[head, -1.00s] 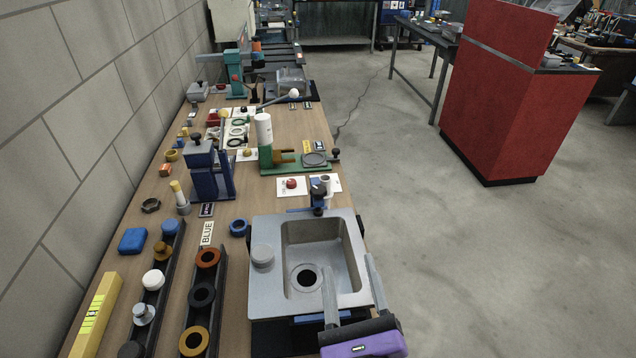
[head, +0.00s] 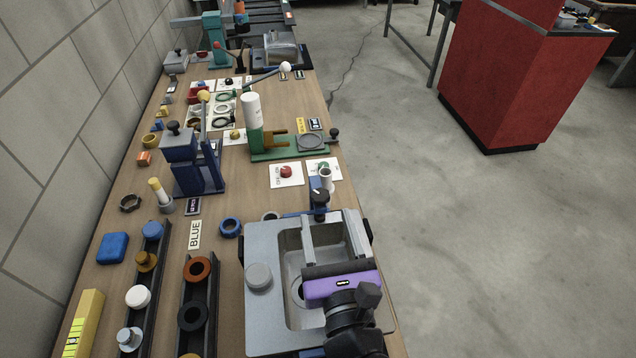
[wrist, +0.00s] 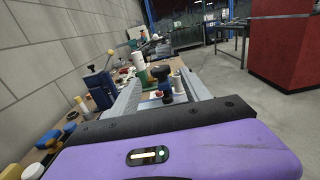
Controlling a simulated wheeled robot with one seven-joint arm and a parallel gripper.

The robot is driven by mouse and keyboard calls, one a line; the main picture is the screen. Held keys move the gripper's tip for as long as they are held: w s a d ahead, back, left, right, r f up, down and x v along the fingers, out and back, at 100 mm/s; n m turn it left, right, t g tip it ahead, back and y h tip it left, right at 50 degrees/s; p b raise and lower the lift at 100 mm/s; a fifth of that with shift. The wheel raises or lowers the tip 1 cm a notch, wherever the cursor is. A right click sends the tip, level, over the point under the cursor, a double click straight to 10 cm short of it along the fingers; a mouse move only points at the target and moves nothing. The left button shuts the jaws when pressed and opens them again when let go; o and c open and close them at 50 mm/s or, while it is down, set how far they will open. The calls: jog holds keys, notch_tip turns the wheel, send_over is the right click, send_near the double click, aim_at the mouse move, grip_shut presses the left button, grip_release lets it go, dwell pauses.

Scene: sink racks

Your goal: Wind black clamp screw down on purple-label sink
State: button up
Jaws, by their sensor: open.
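The grey sink (head: 262,315) stands at the near right end of the bench. I see no purple label on it. A blue clamp (head: 319,208) sits at the sink's far rim, with a black clamp screw knob (head: 320,194) on top. My gripper (head: 329,217), with a purple body, is over the basin. Its two long grey fingers are apart and empty, pointing at the clamp, just short of the knob. In the wrist view the black knob (wrist: 161,73) shows between the fingertips, above the blue clamp body (wrist: 165,87). The basin drain is partly hidden by my gripper.
A white card with a red button (head: 286,172) and another with a green one lie beyond the clamp. A green fixture (head: 290,146) and a blue press (head: 192,165) stand further back. Dark racks of rings (head: 191,317) lie left. Open floor is right.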

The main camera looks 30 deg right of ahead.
aim_at(318, 203)
jog(key=p+x, duration=0.1)
jog(key=x, duration=0.6)
jog(key=shift+w, duration=0.1)
jog(key=shift+c, duration=0.3)
grip_shut()
jog(key=shift+f+m+g+h+b, duration=0.3)
jog(key=shift+m+h+b, duration=0.1)
jog(key=shift+h+b, duration=0.2)
jog(key=shift+r+m+g+h, duration=0.25)
jog(key=shift+m+g+h, duration=0.75)
jog(key=shift+m+h, duration=0.65)
jog(key=shift+h, duration=0.35)
jog(key=shift+o, duration=0.3)
grip_release()
jog(key=shift+n, duration=0.25)
